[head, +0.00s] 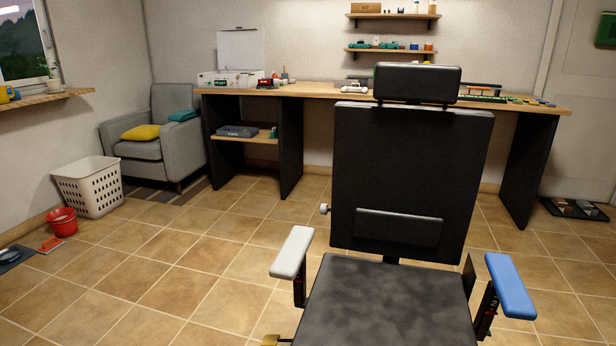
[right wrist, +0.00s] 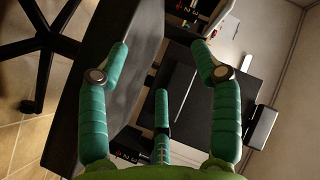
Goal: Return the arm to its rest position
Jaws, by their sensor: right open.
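My right gripper (right wrist: 160,52) shows only in the right wrist view. Its green padded fingers are spread wide with nothing between them. In that view the chair lies sideways beyond the fingers, with its dark seat (right wrist: 97,85) to the left and its headrest (right wrist: 262,127) at the right. I cannot tell the gap between fingers and chair. Neither gripper nor any arm shows in the head view.
The black chair (head: 410,170) faces me close in front, with a white armrest (head: 292,252) and a blue armrest (head: 510,285). A long desk (head: 310,90) stands behind it. A white basket (head: 90,187) and red bucket (head: 62,221) stand at left. Tiled floor is free left of the chair.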

